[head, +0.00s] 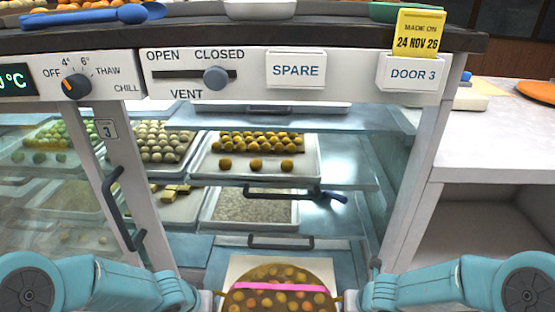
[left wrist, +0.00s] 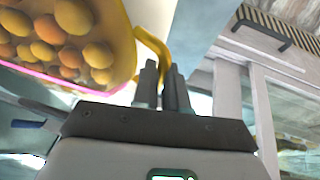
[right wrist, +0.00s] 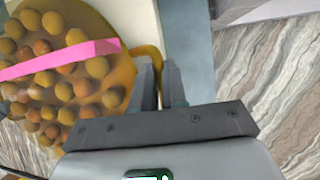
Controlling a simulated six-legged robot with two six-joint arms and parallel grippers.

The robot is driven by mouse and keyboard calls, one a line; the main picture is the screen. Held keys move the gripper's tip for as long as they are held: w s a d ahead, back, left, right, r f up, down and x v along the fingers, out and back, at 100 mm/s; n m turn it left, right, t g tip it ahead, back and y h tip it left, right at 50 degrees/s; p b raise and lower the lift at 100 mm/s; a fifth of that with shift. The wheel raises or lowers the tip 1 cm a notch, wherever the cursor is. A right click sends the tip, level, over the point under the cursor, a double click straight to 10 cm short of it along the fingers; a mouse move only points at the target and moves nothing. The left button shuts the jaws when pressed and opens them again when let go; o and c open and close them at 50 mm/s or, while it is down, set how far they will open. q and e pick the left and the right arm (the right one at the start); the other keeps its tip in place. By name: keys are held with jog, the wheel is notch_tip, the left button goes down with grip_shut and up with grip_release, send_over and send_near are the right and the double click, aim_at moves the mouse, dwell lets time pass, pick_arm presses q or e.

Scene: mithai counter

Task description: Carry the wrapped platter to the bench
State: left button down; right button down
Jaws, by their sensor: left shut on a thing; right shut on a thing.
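The wrapped platter (head: 262,273) is at the bottom centre of the head view, cut off by the picture's lower edge. It carries several round orange-brown sweets under a pink band and has yellow loop handles. My left gripper (head: 217,299) is shut on its left handle; the left wrist view shows the fingers (left wrist: 166,84) closed on the yellow loop. My right gripper (head: 344,298) is shut on the right handle; the right wrist view shows the fingers (right wrist: 160,84) around it. I cannot tell which surface is the bench.
The display cabinet's bay ahead is open, with trays of sweets (head: 255,165) on glass shelves (head: 345,165). A white door post with a dark handle (head: 123,210) stands left. A pale counter (head: 490,150) with an open space below is at right. A cream board (head: 240,266) shows behind the platter.

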pick_arm(q)
jog(key=shift+w+a+r, duration=0.15)
jog(key=shift+w+r, duration=0.25)
pick_arm(e)
jog(key=shift+w+d+r, duration=0.15)
jog(key=shift+w+r, duration=0.25)
pick_arm(q)
jog(key=shift+w+r, duration=0.5)
pick_arm(e)
jog(key=shift+w+r, duration=0.5)
pick_arm(q)
jog(key=shift+w+r, duration=0.1)
jog(key=shift+w, duration=0.05)
pick_arm(e)
jog(key=shift+w+r, duration=0.1)
